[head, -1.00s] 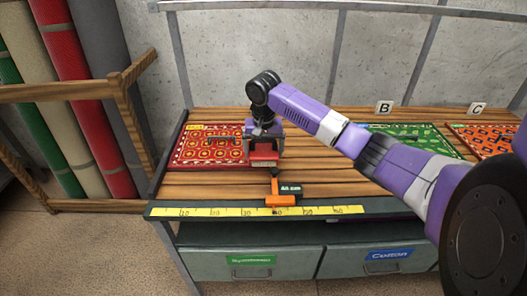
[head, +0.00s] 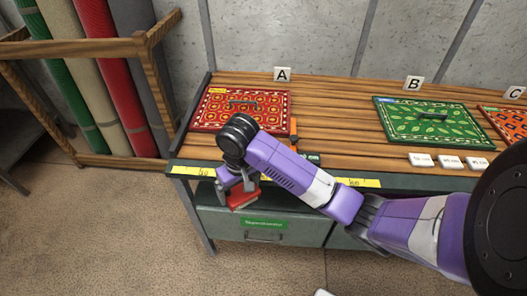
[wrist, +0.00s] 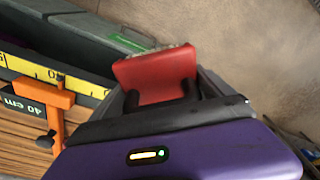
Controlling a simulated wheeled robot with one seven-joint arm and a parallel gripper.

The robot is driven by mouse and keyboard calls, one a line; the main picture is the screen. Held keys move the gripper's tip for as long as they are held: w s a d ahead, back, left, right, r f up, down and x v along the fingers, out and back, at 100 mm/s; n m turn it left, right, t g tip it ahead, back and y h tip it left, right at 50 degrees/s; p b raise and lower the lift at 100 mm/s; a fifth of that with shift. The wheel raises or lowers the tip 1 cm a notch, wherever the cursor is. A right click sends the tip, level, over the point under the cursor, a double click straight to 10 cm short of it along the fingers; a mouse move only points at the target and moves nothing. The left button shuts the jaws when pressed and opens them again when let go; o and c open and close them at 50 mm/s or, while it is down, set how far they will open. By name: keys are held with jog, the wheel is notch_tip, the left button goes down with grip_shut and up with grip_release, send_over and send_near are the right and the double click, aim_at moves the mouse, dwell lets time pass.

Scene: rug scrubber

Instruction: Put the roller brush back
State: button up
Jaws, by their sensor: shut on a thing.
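My gripper (head: 238,184) is shut on a red block (head: 243,200), and its fingers hide part of it. In the wrist view the red block (wrist: 157,72) shows a pale, rough edge at its far end. I cannot tell whether it is the roller brush, and no other roller brush is clear in view. In the head view the block hangs past the front edge of the bench (head: 330,95), in front of the drawer with the green label (head: 264,223). It appears clear of the bench.
A red patterned rug (head: 215,108) lies by sign A (head: 283,74), and a green one (head: 440,132) by sign B. An orange stop marked 40 cm (wrist: 58,108) sits at the yellow ruler (wrist: 45,75). Small white labelled blocks (head: 451,162) lie near the green rug. Floor is free at front left.

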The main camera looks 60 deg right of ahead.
jog(key=w+a+f+n, duration=0.1)
jog(key=a+f+n, duration=0.1)
jog(key=a, duration=0.6)
jog(key=a+f+n, duration=0.3)
jog(key=a, duration=0.6)
jog(key=shift+w+a+y, duration=0.3)
jog(key=shift+w+y, duration=0.05)
jog(key=shift+y, duration=0.05)
